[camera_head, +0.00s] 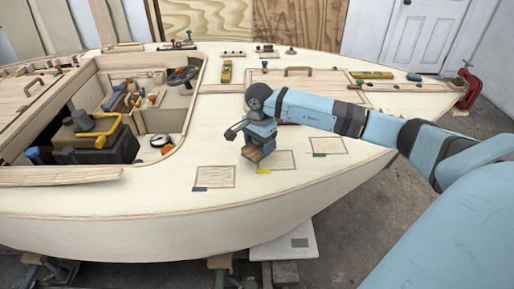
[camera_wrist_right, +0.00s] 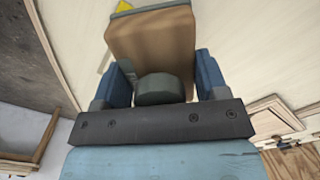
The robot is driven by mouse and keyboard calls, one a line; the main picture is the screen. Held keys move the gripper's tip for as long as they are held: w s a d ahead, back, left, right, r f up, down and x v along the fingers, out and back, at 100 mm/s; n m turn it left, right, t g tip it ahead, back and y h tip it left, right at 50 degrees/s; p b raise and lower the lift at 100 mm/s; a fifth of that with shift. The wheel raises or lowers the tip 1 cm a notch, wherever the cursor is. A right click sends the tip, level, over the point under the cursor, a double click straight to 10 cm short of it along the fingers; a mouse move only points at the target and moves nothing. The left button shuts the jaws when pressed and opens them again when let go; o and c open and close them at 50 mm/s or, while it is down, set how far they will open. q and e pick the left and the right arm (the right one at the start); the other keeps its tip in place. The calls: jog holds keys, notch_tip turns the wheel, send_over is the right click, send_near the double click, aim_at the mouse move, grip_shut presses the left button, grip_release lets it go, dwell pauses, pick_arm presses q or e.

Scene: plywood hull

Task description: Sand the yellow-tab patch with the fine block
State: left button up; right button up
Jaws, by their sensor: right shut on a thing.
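The yellow-tab patch (camera_head: 281,160) is a thin-outlined rectangle on the pale deck, with its yellow tab (camera_head: 264,171) at the near left corner. The tab also shows at the top of the wrist view (camera_wrist_right: 124,6). My right gripper (camera_head: 258,149) is at the patch's left side and covers part of it. It is shut on a tan-brown sanding block (camera_head: 252,153), which fills the upper middle of the wrist view (camera_wrist_right: 155,40) between the blue fingers. I cannot tell the block's grit, or whether it touches the deck. My left gripper is not in view.
A blue-tab patch (camera_head: 215,176) lies to the left and a green-tab patch (camera_head: 327,146) to the right. The near deck is clear.

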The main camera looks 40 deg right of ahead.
jog(key=shift+w+r+p, duration=0.1)
jog(key=shift+r+p, duration=0.3)
jog(key=shift+r, duration=0.5)
jog(key=shift+a+r+p, duration=0.1)
jog(key=shift+r+p, duration=0.45)
jog(key=shift+r, duration=0.7)
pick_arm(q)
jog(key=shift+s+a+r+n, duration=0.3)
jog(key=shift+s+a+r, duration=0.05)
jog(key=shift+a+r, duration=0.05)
